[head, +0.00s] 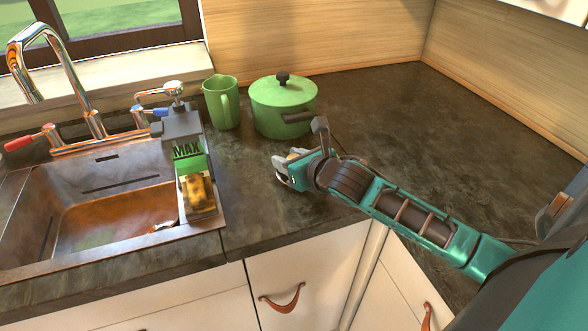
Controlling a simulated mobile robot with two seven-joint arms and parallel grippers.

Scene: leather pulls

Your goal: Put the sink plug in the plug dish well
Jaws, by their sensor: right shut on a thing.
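My right gripper (281,172) is low over the counter, right of the sink and in front of the green pot. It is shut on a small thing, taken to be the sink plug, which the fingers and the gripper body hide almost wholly. I cannot make out its shape. No plug shows elsewhere. I cannot pick out the plug dish or its well for certain. A narrow caddy (184,125) marked MAX, with a yellow-brown block (198,192) in front, stands along the sink's right edge. My left gripper is not in view.
The sink (118,213) with its chrome tap (93,122) and side handles is at left. A green mug (222,101) and the lidded green pot (283,104) stand behind the gripper. The dark counter (420,125) is clear at right; its front edge is near.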

